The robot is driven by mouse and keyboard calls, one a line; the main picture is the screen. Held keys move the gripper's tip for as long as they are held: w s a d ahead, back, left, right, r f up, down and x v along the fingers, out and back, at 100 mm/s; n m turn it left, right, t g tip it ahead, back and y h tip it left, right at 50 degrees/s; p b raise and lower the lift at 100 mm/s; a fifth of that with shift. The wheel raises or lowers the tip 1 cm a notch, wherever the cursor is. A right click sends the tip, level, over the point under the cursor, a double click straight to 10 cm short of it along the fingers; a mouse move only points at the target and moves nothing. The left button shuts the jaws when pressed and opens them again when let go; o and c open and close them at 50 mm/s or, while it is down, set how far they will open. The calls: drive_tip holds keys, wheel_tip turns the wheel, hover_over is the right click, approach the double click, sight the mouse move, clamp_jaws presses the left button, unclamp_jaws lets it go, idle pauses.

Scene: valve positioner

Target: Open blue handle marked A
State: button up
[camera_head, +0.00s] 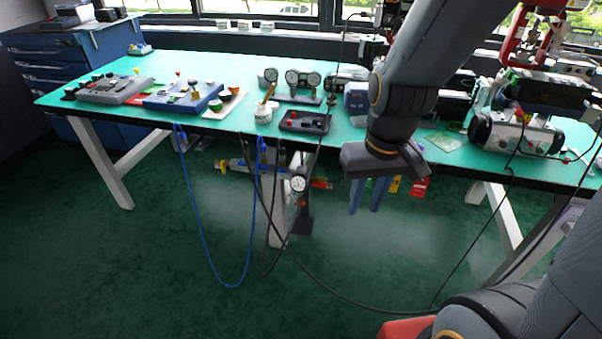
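My gripper (375,176) hangs at the end of my arm, pointing down in front of the table's front edge, right of the middle. Two blue-grey prongs show below its dark body, but I cannot tell surely whether they are its fingers. I see nothing held. A pipe assembly with blue and yellow parts (240,164) runs below the table edge, left of my gripper and apart from it. A round white gauge (298,184) sits at its right, with a red part (320,184) beyond. No letter A is legible, so I cannot tell which part is the marked blue handle.
The green-topped table (140,66) carries devices, gauges and a white cup (263,114). A blue hose (207,262) and black cables hang in front. Red (420,187) and yellow tags hang near my gripper. A blue drawer cabinet (75,52) stands at left.

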drive_tip(key=w+a+f+n+t+b, duration=0.3)
drive_tip(key=w+a+f+t+b, duration=0.25)
drive_tip(key=w, duration=0.45)
drive_tip(key=w+a+f+n+t+b, duration=0.25)
drive_tip(key=w+a+f+b, duration=0.25)
drive_tip(key=w+a+f, duration=0.35)
drive_tip(key=n+t+h+b, duration=0.7)
drive_tip(key=n+t+b, duration=0.1)
drive_tip(key=b, duration=0.4)
approach(280, 171)
drive_tip(key=b+x, duration=0.2)
drive_tip(key=x, duration=0.5)
drive_tip(key=shift+w+d, duration=0.1)
drive_tip(key=shift+w, duration=0.3)
clamp_jaws()
